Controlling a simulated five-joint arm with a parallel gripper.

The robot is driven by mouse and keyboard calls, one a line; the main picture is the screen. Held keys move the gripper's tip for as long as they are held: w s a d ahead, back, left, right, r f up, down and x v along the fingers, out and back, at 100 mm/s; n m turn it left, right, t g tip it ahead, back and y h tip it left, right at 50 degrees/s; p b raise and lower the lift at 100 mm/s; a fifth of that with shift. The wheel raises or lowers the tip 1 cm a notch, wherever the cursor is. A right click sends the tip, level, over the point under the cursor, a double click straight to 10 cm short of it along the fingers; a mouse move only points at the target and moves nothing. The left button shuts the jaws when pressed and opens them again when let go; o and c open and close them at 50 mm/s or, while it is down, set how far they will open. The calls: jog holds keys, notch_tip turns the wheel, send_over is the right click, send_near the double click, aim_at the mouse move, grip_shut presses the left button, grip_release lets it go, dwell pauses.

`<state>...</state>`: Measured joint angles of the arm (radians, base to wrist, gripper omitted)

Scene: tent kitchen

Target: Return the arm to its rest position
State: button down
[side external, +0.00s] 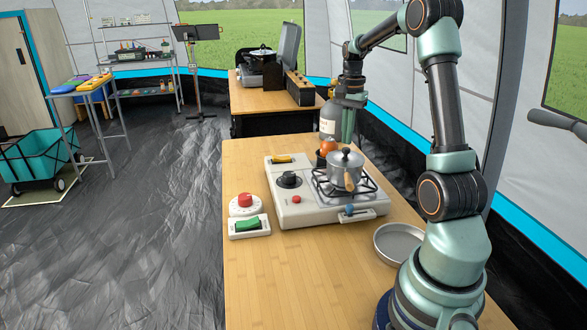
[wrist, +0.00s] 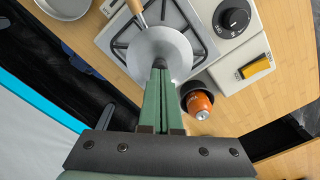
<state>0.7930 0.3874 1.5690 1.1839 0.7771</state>
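My arm reaches out over the stove from the table's near right corner. I cannot tell whether the fingertips touch anything.
A white stove (side external: 290,211) with knobs stands on the wooden table (side external: 250,290). An orange item (wrist: 200,103) sits in a dark cup beside the pot. A metal pan (side external: 398,243) lies near my base. A red button (side external: 245,201) and a green switch (side external: 248,224) are at left.

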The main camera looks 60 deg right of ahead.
jog(key=shift+r, duration=2.75)
jog(key=w+a+r+n+t+h, duration=0.1)
jog(key=w+a+r+n+t, duration=0.15)
jog(key=a+n, duration=0.95)
jog(key=s+a+f+n+t, duration=0.1)
jog(key=s+a+n, duration=0.1)
jog(key=a, duration=0.8)
jog(key=s+a+f+n+t+y, duration=0.1)
jog(key=s+a+n+t, duration=0.1)
jog(key=a, duration=0.8)
jog(key=shift+s+n, duration=0.75)
jog(key=shift+n, duration=0.25)
